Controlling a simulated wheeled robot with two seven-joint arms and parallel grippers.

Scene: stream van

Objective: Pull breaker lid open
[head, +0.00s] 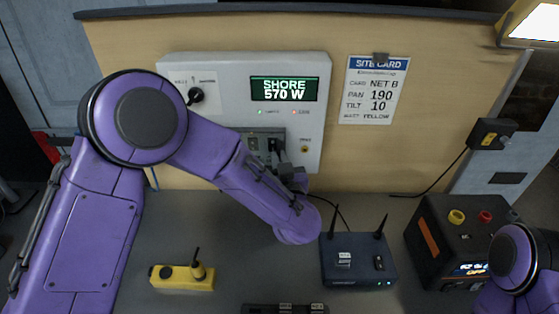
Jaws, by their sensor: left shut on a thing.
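The breaker lid (264,131) is a small grey panel low on the white power unit (230,67), right of centre. Dark parts show just below its top edge, and my left arm hides its lower part. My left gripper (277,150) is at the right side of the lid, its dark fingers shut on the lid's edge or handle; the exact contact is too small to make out. How far the lid stands open cannot be told. My right gripper is out of view; only a purple part of that arm shows at the lower right.
The unit's display reads SHORE 570 W. A site card (374,90) hangs right of it. On the grey counter stand a yellow device (182,278), a blue router (357,268) with two antennas, and a black box (432,238). A dark strip (262,309) lies at the front.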

